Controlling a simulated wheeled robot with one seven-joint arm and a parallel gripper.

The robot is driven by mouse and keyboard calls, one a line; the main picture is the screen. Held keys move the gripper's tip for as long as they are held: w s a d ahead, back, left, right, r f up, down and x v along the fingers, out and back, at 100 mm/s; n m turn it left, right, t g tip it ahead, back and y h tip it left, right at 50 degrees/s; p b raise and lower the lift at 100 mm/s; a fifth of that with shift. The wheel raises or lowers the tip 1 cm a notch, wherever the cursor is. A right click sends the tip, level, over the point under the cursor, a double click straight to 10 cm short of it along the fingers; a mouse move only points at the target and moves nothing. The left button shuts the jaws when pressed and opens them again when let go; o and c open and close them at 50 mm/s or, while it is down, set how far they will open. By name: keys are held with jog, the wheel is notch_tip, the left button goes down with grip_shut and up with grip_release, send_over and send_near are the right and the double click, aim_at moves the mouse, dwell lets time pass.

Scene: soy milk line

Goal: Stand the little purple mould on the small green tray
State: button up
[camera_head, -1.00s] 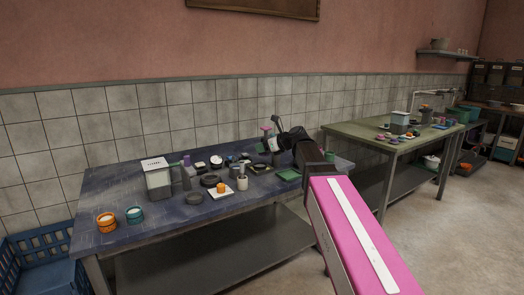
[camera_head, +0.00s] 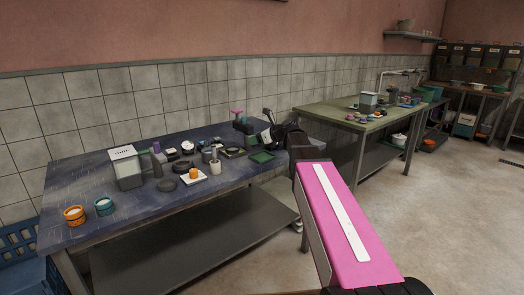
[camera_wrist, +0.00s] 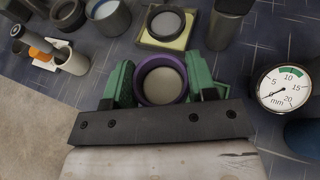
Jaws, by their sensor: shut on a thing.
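The little purple mould (camera_wrist: 160,59) is a round, purple-rimmed cup with a grey inside, seen from above in the wrist view. My gripper (camera_wrist: 160,74) is shut on it, with a green finger on each side. In the head view my gripper (camera_head: 286,137) is at the right end of the dark blue table, and the mould cannot be made out there. The small green tray (camera_head: 262,156) lies near that end, just left of and in front of my gripper. A green edge (camera_wrist: 222,87) beside the right finger looks like this tray, mostly hidden.
A round dial gauge (camera_wrist: 286,88) is close on the right in the wrist view. A dark ring on a pale yellow square (camera_wrist: 150,42) lies beyond the mould. A white mortar (camera_wrist: 73,62) stands left. Several items crowd the blue table (camera_head: 130,215); its front left is clearer.

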jog(key=w+d+f, duration=0.2)
jog(key=shift+w+d, duration=0.1)
jog(key=shift+d, duration=0.25)
jog(key=shift+f, duration=2.05)
jog(key=shift+f, duration=0.1)
jog(key=o, duration=0.9)
jog(key=v, duration=1.2)
